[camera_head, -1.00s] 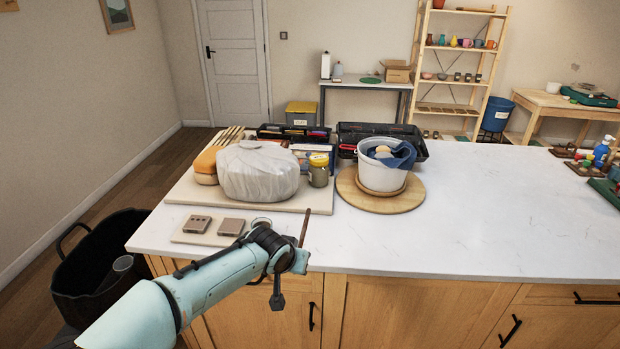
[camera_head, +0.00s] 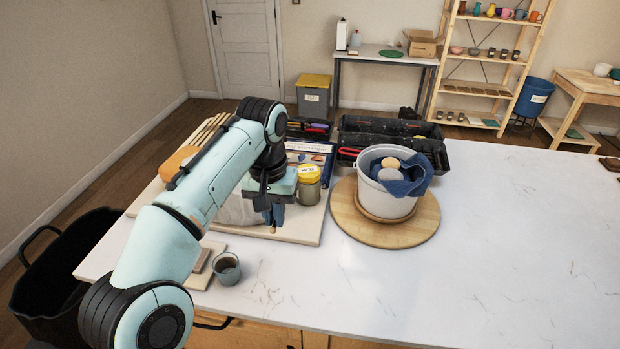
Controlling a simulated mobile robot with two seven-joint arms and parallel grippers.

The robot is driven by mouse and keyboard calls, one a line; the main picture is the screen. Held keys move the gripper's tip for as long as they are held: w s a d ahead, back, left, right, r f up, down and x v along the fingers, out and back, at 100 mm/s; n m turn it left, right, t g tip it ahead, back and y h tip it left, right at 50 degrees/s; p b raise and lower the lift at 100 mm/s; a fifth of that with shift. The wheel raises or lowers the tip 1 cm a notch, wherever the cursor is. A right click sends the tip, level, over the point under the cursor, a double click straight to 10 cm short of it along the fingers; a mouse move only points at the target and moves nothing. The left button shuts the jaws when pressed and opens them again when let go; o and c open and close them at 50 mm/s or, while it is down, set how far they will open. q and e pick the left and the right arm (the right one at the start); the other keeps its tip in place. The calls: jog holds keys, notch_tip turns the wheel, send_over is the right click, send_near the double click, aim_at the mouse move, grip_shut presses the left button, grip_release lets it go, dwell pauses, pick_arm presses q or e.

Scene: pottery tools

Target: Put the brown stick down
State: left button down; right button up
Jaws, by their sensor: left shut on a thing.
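My left gripper (camera_head: 272,213) points down over the right part of the pale board (camera_head: 312,232) on the counter, in front of the wrapped clay (camera_head: 235,211). It is shut on the brown stick (camera_head: 273,229). Only a short brown end shows below the fingers; the rest is hidden by the gripper and arm. I cannot tell whether that end touches the board. My right gripper is not in view.
A jar with a yellow lid (camera_head: 310,183) stands close right of the gripper. A white bucket (camera_head: 385,203) with a blue cloth sits on a round wooden board (camera_head: 350,222). A small cup (camera_head: 227,270) stands near the front edge. The counter's right side is clear.

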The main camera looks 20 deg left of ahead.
pick_arm(q)
jog(key=shift+w+f, duration=0.1)
jog(key=shift+w, duration=0.15)
jog(key=shift+s+f+b, duration=0.15)
jog(key=shift+f+b, duration=1.25)
jog(key=shift+f, duration=3.5)
jog(key=shift+s+f+b, duration=0.1)
jog(key=shift+f+b, duration=1.25)
jog(key=shift+f, duration=3.55)
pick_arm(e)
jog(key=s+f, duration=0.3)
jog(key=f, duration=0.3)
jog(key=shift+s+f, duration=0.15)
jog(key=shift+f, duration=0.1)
pick_arm(q)
jog(key=shift+f, duration=0.15)
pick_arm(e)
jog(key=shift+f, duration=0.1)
pick_arm(q)
jog(key=shift+f, duration=0.1)
jog(key=c, duration=1.2)
grip_release()
